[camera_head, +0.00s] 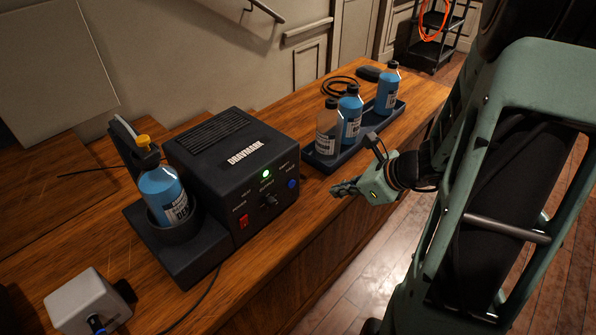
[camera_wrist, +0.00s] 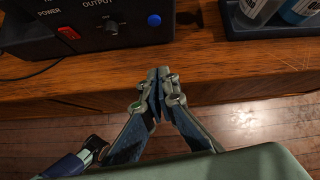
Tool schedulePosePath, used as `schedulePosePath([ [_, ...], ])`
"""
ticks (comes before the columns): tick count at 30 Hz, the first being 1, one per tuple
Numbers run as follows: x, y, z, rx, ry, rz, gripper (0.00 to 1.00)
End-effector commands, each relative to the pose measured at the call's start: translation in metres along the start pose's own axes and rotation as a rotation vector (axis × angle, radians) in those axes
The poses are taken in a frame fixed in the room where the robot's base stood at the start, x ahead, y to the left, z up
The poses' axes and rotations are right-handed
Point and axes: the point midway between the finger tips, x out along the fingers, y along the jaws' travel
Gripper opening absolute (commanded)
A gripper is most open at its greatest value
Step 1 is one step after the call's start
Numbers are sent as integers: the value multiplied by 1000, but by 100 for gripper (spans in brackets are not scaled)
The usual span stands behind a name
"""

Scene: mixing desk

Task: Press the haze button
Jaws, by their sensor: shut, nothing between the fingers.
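A black machine marked DRAYMARK (camera_head: 232,150) stands on the wooden desk. Its front panel has a lit green light, a black knob (camera_head: 269,199), a red power switch (camera_head: 243,221) and a blue round button (camera_head: 292,184) at the right end. The small label by the blue button is too blurred to read. In the wrist view the blue button (camera_wrist: 154,20) shows at the top, ahead of the fingers. My gripper (camera_head: 336,188) is shut and empty, at the desk's front edge, right of the panel and apart from the button. Its closed fingertips (camera_wrist: 159,72) point toward the machine.
A dark tray (camera_head: 322,160) with several bottles stands right of the machine. A blue bottle (camera_head: 163,195) with a yellow cap sits in a holder at the left. A grey box (camera_head: 84,300) is at the front left. A cable runs along the desk.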

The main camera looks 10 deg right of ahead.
Motion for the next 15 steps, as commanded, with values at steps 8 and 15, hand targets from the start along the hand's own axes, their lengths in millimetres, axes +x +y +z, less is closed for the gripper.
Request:
schedulePosePath([
  [8, 0, 8, 6, 162, -54, -5, 0],
  [15, 1, 8, 6, 162, -54, -6, 0],
])
